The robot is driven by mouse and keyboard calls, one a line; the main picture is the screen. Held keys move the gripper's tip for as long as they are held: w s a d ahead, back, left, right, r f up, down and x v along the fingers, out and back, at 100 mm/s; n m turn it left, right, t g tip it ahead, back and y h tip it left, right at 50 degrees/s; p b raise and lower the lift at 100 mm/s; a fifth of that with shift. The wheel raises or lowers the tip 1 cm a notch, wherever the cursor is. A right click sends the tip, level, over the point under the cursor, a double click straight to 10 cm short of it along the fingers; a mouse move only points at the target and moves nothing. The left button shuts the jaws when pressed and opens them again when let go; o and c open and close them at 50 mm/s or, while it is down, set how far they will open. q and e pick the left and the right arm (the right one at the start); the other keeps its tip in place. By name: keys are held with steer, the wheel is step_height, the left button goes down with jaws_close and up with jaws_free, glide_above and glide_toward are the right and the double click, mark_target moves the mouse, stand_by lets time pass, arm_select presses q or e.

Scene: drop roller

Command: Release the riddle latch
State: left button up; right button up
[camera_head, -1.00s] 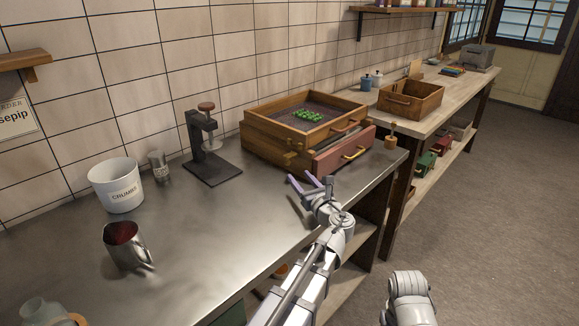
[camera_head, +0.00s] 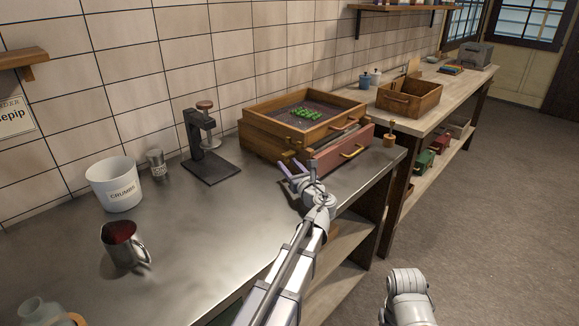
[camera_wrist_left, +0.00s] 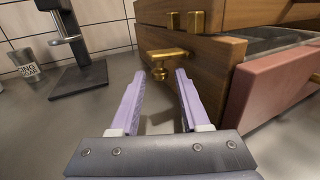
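The riddle (camera_head: 262,117) is a wooden tray with a dark mesh floor and green pieces on it, resting on a wooden box (camera_head: 262,147). A brass latch (camera_wrist_left: 166,54) with a knob sits on the box's side near its corner, below a pair of brass brackets (camera_wrist_left: 185,21) on the upper frame. The latch is small in the head view. My left gripper (camera_wrist_left: 157,88) is open and empty; its two lilac fingers point at the latch, which shows just beyond and between their tips. In the head view, my left gripper (camera_head: 291,169) is beside the box's near corner.
A pink drawer front (camera_head: 343,150) with a brass handle stands out from the box. A dark press stand (camera_head: 210,168), white crumbs bucket (camera_head: 113,185), small tin (camera_head: 157,163) and metal jug (camera_head: 122,245) stand left. The counter between them and my gripper is clear.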

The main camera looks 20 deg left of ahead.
arm_select(q)
jaws_close()
steer(key=shift+w+f+n+b, duration=0.1)
steer(key=shift+f+n+b, duration=0.2)
steer(key=shift+n+b, duration=0.3)
steer(key=shift+r, duration=0.1)
steer(key=shift+o, duration=1)
jaws_free()
steer(key=shift+v, duration=3.95)
